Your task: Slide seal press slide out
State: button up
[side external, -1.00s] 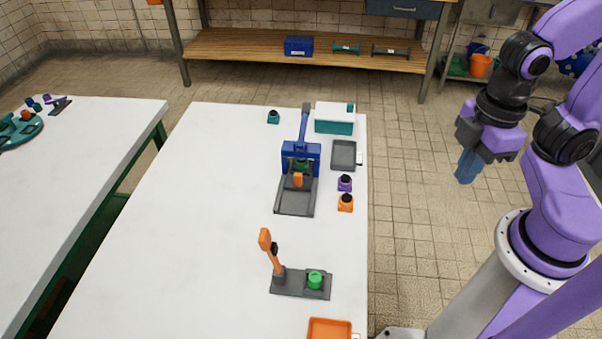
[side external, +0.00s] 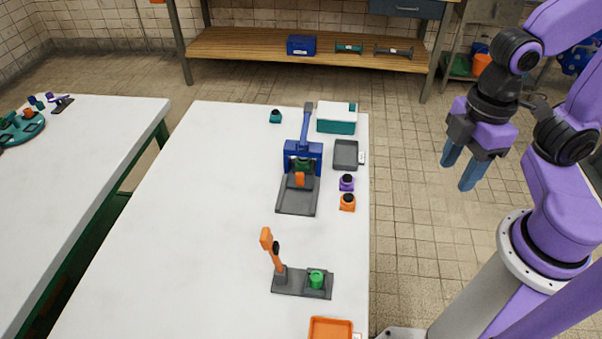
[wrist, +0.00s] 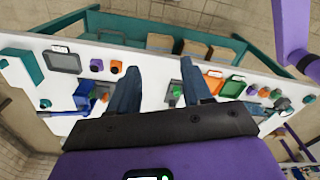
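A press (side external: 302,157) stands on the white table, with a blue frame, a blue lever raised at the back and a dark grey base tray (side external: 297,203) toward the front. An orange block (side external: 300,180) sits at the front of a dark slide piece under the blue frame. The press also shows in the wrist view (wrist: 84,93), partly hidden by a finger. My gripper (side external: 460,177) is off the table's right edge, in the air, apart from the press. Its two blue fingers are spread, with nothing between them. They also show in the wrist view (wrist: 160,90).
An orange-handled lever device (side external: 277,262) with a green cylinder (side external: 316,279) stands nearer the front. Purple (side external: 346,183) and orange (side external: 347,202) stampers, a grey tray (side external: 346,154), a teal-white box (side external: 337,118) and an orange tray (side external: 330,328) line the right edge. The table's left is clear.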

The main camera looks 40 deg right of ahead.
jog(key=w+a+n, duration=0.3)
jog(key=w+a, duration=0.1)
jog(key=w, duration=0.3)
jog(key=w+a+n, duration=0.3)
jog(key=w+a, duration=0.1)
jog(key=w, duration=0.3)
jog(key=n, duration=0.8)
send_over(300, 173)
notch_tip(300, 173, down, 5)
notch_tip(300, 173, down, 17)
jog(key=shift+c, duration=0.3)
grip_shut()
jog(key=s+a, duration=0.7)
jog(key=shift+a, duration=0.15)
